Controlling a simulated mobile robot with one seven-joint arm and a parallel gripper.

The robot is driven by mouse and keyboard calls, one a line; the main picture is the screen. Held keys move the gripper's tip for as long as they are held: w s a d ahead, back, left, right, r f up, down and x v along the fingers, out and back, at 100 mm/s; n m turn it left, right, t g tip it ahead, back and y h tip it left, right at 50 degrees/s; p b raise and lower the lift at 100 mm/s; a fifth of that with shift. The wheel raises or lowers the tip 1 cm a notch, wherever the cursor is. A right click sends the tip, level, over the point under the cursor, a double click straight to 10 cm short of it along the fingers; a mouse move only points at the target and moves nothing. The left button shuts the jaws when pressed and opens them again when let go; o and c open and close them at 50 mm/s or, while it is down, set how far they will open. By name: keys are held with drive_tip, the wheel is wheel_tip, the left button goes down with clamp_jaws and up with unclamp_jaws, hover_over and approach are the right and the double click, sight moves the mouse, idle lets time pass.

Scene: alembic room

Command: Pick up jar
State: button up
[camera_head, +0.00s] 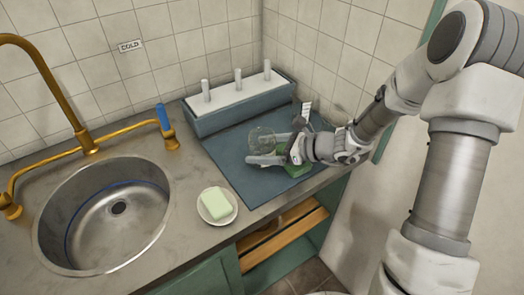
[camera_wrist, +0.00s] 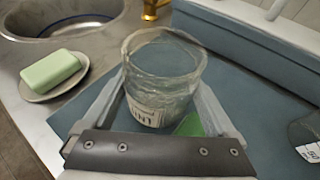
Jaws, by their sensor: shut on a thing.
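The jar (camera_wrist: 165,70) is clear glass with a pale label low on its side. It stands upright between the two fingers of my gripper (camera_wrist: 162,98), open mouth up. In the head view the jar (camera_head: 261,136) shows faintly, with my gripper (camera_head: 268,149) around it from the right. My gripper is shut on the jar, a finger on each side. The jar is over the blue-grey mat (camera_head: 232,160); I cannot tell whether its base touches it. The wrist bracket and fingers hide part of the jar's lower side.
A green item (camera_head: 296,165) lies under my gripper, partly hidden. Another labelled glass item (camera_wrist: 307,138) is at the wrist view's right edge. A soap dish (camera_head: 217,206), a sink (camera_head: 110,215) and a blue rack with pegs (camera_head: 240,108) are nearby. The mat's left part is clear.

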sight(262, 139)
wheel_tip(262, 139, up, 3)
drive_tip(key=shift+r+p, duration=0.2)
drive_tip(key=shift+p, duration=0.15)
drive_tip(key=d+r+p, duration=0.2)
drive_tip(key=d+r, duration=0.4)
drive_tip(key=d, duration=0.5)
drive_tip(key=d+f+m+t+p, duration=0.1)
drive_tip(key=f, duration=0.1)
drive_tip(key=d+f+m+t+h+p, duration=0.1)
drive_tip(key=f, duration=0.1)
drive_tip(key=s+d+f+t+p, duration=0.1)
drive_tip(key=f, duration=0.1)
drive_tip(key=shift+m, duration=0.4)
drive_tip(key=shift+w+a+h, duration=0.1)
drive_tip(key=shift+h, duration=0.2)
drive_tip(key=shift+w+a+r+m+t+h, duration=0.1)
drive_tip(key=shift+w+a+m+t+h, duration=0.15)
drive_tip(key=shift+m+t, duration=0.35)
drive_tip(key=shift+a+r+m+t+h, duration=0.1)
drive_tip(key=shift+m+t+h, duration=0.25)
drive_tip(key=shift+m+t, duration=0.2)
drive_tip(key=shift+s+d+f+m+t+h, duration=0.1)
drive_tip(key=shift+m+t+h, duration=0.35)
drive_tip(key=shift+m+h, duration=0.3)
drive_tip(key=shift+s+d+f+m+t+h, duration=0.2)
drive_tip(key=shift+d+m+t+h, duration=0.15)
drive_tip(key=shift+m+h, duration=0.35)
drive_tip(key=shift+r+p, duration=0.8)
drive_tip(key=shift+r, duration=0.15)
